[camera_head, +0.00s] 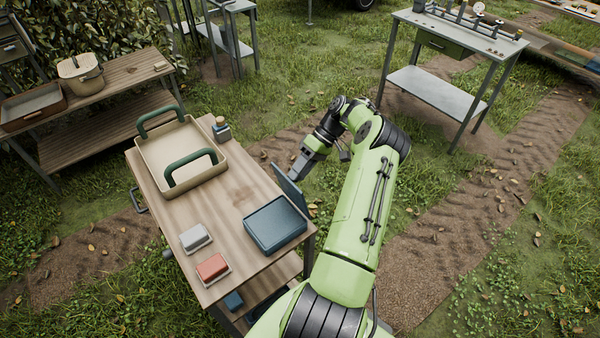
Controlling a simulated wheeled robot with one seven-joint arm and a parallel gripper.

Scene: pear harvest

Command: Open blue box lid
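The blue box (273,232) sits on the near right part of the wooden table. Its dark blue lid (288,186) stands raised along the box's right side, tilted up from the box. My gripper (299,172) is beside the upper part of the lid, on its far right side, pointing down. It looks close to the lid, but I cannot tell whether they touch. The fingertips are too small and partly hidden to show whether they are open or shut.
The wooden table (236,200) also holds a beige tray with green handles (150,160), a small jar (221,130), a white box (195,238) and a red box (212,268). A metal table (470,42) stands at the back right. Grass lies between.

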